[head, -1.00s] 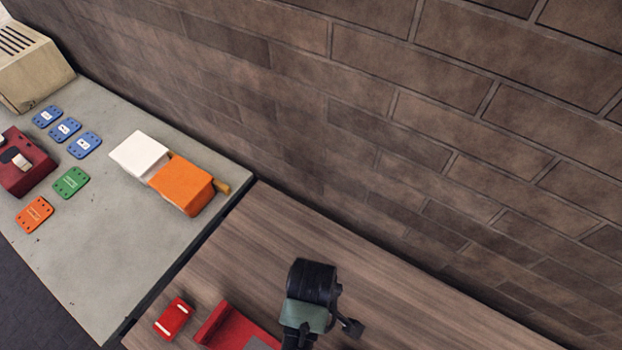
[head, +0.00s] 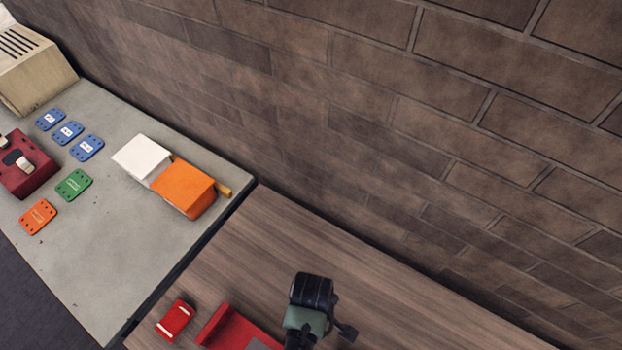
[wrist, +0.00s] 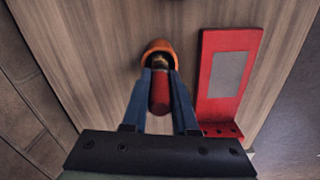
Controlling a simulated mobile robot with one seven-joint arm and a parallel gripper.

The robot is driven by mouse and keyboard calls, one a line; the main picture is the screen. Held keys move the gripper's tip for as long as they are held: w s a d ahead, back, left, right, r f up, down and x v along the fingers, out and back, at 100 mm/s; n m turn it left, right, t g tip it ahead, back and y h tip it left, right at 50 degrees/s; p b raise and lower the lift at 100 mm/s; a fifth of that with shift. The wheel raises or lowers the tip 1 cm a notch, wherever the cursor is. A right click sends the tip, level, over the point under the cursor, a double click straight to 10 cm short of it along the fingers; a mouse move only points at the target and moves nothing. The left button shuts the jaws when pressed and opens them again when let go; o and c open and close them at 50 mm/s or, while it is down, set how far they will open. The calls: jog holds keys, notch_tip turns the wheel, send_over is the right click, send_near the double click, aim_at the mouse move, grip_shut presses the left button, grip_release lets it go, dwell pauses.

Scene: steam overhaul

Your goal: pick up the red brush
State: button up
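In the wrist view a red cylindrical piece (wrist: 159,92), probably the red brush's handle, shows between the two blue fingers of my gripper (wrist: 160,76). A brassy, dark part lies at its far end, inside or against a rounded orange piece (wrist: 158,46). The fingers lie close along both sides of the red piece, but I cannot tell whether they touch it or are still apart. In the head view my arm's end is at the bottom centre; the fingertips and the brush are hidden there.
A red tray-like holder with a grey panel (wrist: 228,75) lies right of my gripper on the wooden top (head: 270,250). A small red block (head: 175,321) lies left of it. The grey table (head: 110,250) holds orange and white boxes (head: 184,188). A brick wall (head: 400,120) stands behind.

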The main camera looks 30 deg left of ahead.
grip_shut()
jog(key=shift+r, duration=0.1)
